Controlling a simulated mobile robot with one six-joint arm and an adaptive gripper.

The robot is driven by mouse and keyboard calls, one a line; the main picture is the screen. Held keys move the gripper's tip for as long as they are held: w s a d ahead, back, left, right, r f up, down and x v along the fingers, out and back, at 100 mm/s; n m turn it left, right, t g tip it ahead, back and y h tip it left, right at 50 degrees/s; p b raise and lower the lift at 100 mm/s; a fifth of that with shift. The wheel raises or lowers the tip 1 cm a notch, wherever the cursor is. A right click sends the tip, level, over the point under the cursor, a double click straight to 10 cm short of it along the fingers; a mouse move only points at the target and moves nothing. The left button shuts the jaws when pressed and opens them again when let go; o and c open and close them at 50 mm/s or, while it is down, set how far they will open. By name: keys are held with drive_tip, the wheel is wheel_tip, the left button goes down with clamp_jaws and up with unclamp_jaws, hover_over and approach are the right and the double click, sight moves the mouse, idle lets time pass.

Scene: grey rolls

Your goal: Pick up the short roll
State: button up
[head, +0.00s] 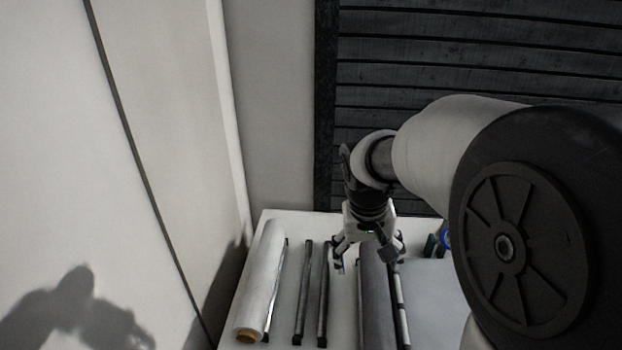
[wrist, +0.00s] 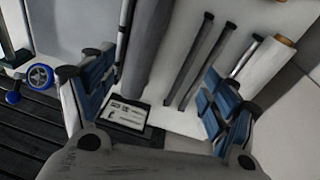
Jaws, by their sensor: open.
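Two thick rolls lie lengthwise on a white table. A whitish roll (head: 262,285) with an orange core lies at the left in the head view; its cored end shows at the upper right of the wrist view (wrist: 272,58). A dark grey roll (head: 375,300) lies right of the middle and also shows in the wrist view (wrist: 151,45). It runs out of both frames, so I cannot tell which roll is shorter. My gripper (head: 366,257) is open and empty over the far end of the grey roll. Its padded fingers spread wide in the wrist view (wrist: 153,78).
Two thin dark bars (head: 303,292) lie between the rolls. A thin black-and-white rod (head: 401,312) lies right of the grey roll. A blue round item (head: 446,239) is at the far right. A pale wall (head: 150,150) borders the left; dark slats (head: 450,60) are behind.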

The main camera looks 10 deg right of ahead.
sight(373, 293)
drive_tip(key=shift+o, duration=0.5)
drive_tip(key=w+d+f+m+g+p, duration=0.1)
drive_tip(key=w+d+f, duration=0.3)
drive_tip(key=f, duration=0.5)
drive_tip(key=w, duration=0.2)
drive_tip(key=shift+w+f+g+h+p, duration=0.15)
drive_tip(key=shift+w+g+h+p, duration=0.15)
drive_tip(key=shift+w+g+p, duration=0.1)
drive_tip(key=f+b, duration=0.1)
drive_tip(key=f, duration=0.3)
drive_tip(key=d+f+b, duration=0.1)
drive_tip(key=f, duration=0.3)
drive_tip(key=d+f+b, duration=0.1)
drive_tip(key=f, duration=0.2)
drive_tip(key=shift+s+d+f, duration=0.15)
drive_tip(key=shift+s+f, duration=0.1)
drive_tip(key=shift+f, duration=0.15)
drive_tip(key=shift+s+d+f+b, duration=0.1)
drive_tip(key=shift+d+f+b, duration=0.25)
drive_tip(key=shift+f, duration=0.6)
drive_tip(key=shift+s+d+f+b, duration=0.1)
drive_tip(key=shift+d+f+b, duration=0.1)
drive_tip(key=shift+f+b, duration=0.5)
drive_tip(key=shift+s+d+f+b, duration=0.1)
drive_tip(key=shift+d+f+b, duration=0.15)
drive_tip(key=shift+f, duration=0.9)
drive_tip(key=shift+r, duration=0.1)
drive_tip(key=shift+c, duration=0.3)
drive_tip(key=shift+w, duration=0.1)
drive_tip(key=c, duration=1.5)
